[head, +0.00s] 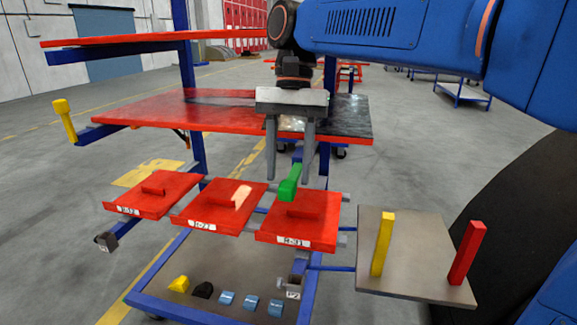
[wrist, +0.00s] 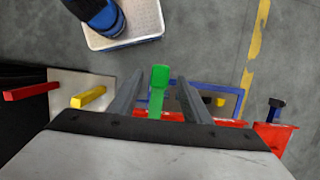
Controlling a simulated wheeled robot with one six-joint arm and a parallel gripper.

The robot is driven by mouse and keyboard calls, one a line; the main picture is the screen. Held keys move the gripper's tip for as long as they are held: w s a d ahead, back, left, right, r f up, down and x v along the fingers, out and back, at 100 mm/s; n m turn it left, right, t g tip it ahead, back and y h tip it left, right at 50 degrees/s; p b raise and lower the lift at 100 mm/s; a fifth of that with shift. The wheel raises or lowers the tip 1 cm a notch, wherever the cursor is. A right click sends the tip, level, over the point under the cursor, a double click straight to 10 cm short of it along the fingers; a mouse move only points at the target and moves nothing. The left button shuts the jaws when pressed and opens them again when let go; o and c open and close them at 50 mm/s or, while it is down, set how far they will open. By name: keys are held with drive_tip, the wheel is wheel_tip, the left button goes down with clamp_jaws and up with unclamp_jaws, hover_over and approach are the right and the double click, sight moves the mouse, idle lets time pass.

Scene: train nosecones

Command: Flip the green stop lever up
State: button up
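The green stop lever (head: 289,184) stands near the red plate marked with a label ending in 31, tilted, with a wide end. It also shows in the wrist view (wrist: 158,88), between my two fingers. My gripper (head: 290,178) points down with its fingers apart, and it is empty. In the head view the fingertips are around the lever's height, one to each side of it in the picture. In the wrist view my gripper (wrist: 158,98) shows a gap between each finger and the lever. I cannot tell the exact depth between the fingers and the lever.
Red plates (head: 219,205) sit in a row on the blue frame. A grey board (head: 415,283) at the right holds a yellow lever (head: 383,244) and a red lever (head: 467,252). A red shelf (head: 150,110) stands behind. Small coloured blocks (head: 226,298) lie on the lower tray.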

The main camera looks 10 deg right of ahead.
sight(293, 177)
drive_tip(key=v, duration=1.2)
drive_tip(key=shift+d, duration=0.1)
